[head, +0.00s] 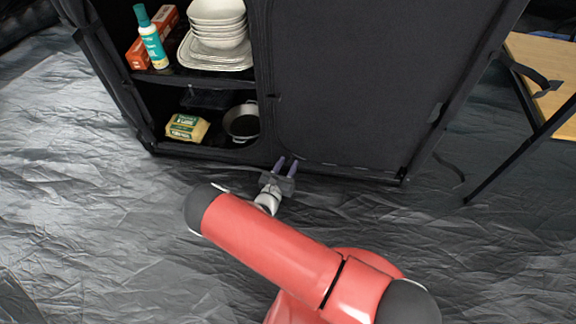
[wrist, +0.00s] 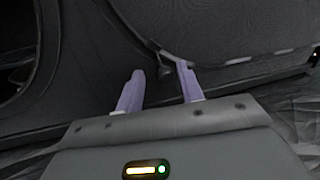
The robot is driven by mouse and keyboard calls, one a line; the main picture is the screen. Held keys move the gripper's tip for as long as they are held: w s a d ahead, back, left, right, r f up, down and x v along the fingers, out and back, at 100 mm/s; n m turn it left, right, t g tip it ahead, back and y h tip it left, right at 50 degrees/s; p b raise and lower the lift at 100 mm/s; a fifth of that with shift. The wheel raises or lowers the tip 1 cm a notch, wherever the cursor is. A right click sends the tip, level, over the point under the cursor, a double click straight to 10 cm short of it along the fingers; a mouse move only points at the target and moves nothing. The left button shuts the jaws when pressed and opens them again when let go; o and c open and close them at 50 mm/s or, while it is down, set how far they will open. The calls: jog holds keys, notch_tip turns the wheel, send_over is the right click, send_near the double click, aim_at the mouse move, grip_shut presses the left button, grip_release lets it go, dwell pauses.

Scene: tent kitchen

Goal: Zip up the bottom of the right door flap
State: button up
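The right door flap (head: 365,75) is a dark fabric panel hanging over the right half of the black cabinet. In the wrist view, the flap (wrist: 215,25) has a curved lower left corner, with a pale seam along its bottom edge. A small dark tab, seemingly a zipper pull (wrist: 165,72), hangs at that corner. My gripper (head: 286,164) is low in front of the cabinet, near the flap's lower left corner. Its two purple fingers stand apart, and the wrist view shows the gripper (wrist: 160,68) open with the tab between or just beyond the fingertips. Contact cannot be told.
The cabinet's left half is open, with white bowls (head: 217,30), a teal-capped bottle (head: 152,45), a yellow package (head: 187,127) and a pot (head: 242,122) on shelves. A wooden-topped table (head: 545,65) stands at right. Wrinkled grey ground sheet (head: 80,210) lies clear at left.

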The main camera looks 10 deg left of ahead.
jog(key=v, duration=0.7)
jog(key=shift+s+p, duration=0.35)
jog(key=shift+p, duration=0.1)
jog(key=shift+a, duration=0.1)
